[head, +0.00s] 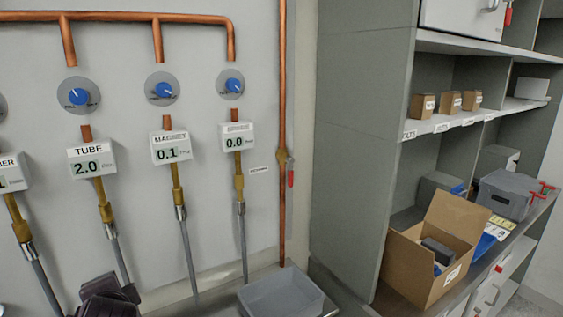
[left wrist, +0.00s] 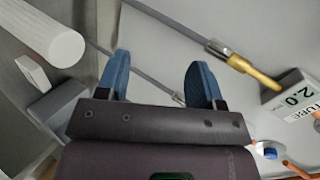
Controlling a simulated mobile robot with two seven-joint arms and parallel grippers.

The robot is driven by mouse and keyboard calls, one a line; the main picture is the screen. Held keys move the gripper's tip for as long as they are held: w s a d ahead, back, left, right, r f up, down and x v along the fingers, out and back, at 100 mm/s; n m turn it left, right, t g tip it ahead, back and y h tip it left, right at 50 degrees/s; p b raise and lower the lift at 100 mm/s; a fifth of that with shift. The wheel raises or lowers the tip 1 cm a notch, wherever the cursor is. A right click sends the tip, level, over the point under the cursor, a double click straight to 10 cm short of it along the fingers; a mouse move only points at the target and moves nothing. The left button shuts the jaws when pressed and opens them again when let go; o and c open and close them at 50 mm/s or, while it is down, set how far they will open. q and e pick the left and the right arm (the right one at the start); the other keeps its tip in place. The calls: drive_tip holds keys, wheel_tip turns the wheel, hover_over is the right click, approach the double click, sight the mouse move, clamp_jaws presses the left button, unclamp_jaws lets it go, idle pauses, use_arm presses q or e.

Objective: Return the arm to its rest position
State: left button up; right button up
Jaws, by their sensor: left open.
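My left gripper (left wrist: 158,72) is open, with its two blue fingers wide apart and nothing between them. Behind the fingers is the pale wall with a grey hose and a brass fitting (left wrist: 255,72). The "TUBE 2.0" gauge (left wrist: 292,93) shows at the right edge of the left wrist view. In the head view a dark part of my left arm (head: 106,297) shows at the bottom left, below the gauges; the fingers cannot be made out there. My right gripper is in neither view.
Wall gauges "TUBE" (head: 91,162), "MAGNET" (head: 171,148) and a 0.0 one (head: 237,137) hang under copper pipes with blue knobs. A grey bin (head: 281,293) stands below. Right are shelves with an open cardboard box (head: 400,266). A white cylinder (left wrist: 48,34) is near the gripper.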

use_arm(q)
drive_tip(key=s+d+f+n+g+h, duration=0.25)
drive_tip(key=s+f+n, duration=0.25)
drive_tip(key=s+f, duration=0.55)
drive_tip(key=s+d+f+n+g+h, duration=0.1)
drive_tip(key=s+f+n+g+h, duration=0.5)
drive_tip(key=s, duration=0.7)
drive_tip(key=w+f+m+t+y, duration=0.1)
drive_tip(key=w+f+m+t, duration=0.1)
drive_tip(key=w+f+t, duration=0.5)
wheel_tip(320, 180, down, 5)
drive_tip(key=t, duration=0.3)
drive_tip(key=shift+f+b, duration=0.2)
drive_tip(key=shift+b, duration=0.15)
